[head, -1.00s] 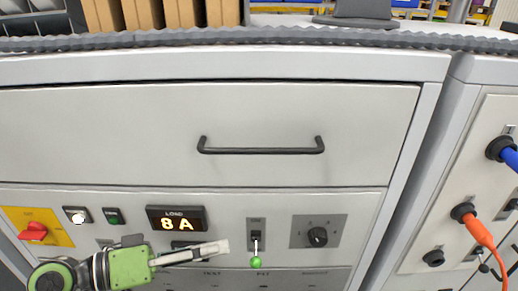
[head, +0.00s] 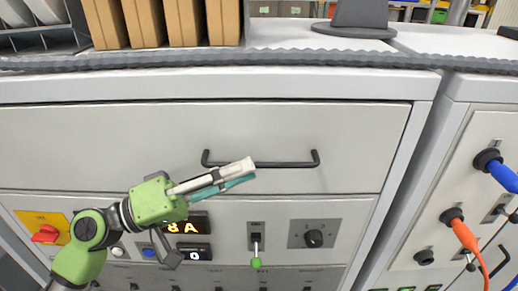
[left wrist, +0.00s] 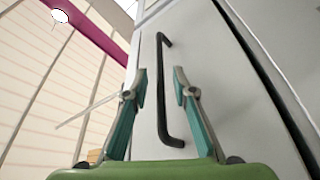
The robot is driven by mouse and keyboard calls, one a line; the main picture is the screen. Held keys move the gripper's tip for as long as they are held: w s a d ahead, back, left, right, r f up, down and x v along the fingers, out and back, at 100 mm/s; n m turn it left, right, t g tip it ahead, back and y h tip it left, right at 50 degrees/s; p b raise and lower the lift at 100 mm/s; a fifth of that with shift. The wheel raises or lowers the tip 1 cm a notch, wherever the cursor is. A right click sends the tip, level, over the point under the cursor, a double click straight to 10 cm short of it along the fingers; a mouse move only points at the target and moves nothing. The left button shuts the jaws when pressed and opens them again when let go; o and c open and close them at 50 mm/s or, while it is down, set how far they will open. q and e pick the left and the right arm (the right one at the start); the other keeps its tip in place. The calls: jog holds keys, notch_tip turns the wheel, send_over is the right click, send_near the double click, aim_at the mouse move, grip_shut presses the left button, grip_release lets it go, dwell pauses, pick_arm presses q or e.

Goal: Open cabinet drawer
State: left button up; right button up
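The cabinet drawer (head: 110,145) is a wide, light grey front that sits closed. Its dark bar handle (head: 290,164) runs horizontally across the middle. My left gripper (head: 250,172), on a green arm, reaches in from the lower left, its fingertips in front of the handle's left part. In the left wrist view the gripper (left wrist: 162,76) is open, with one finger on each side of the handle (left wrist: 163,100) as seen there. Whether the fingers touch the handle cannot be told. My right gripper is not in view.
Below the drawer is a control panel with a lit display (head: 187,226), a toggle switch with a green tip (head: 256,263) and a black knob (head: 314,238). Orange (head: 464,236) and blue (head: 502,175) cables plug in at right. Brown boxes (head: 186,22) stand on top.

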aim_at(259, 167)
pick_arm(q)
jog(key=x, duration=0.1)
jog(key=p+x, duration=0.1)
jog(key=shift+w+d+r, duration=0.1)
jog(key=shift+d+r, duration=0.2)
jog(key=shift+w+d, duration=0.2)
jog(key=shift+d, duration=0.4)
jog(key=shift+f, duration=0.1)
grip_shut()
jog(key=shift+f, duration=0.1)
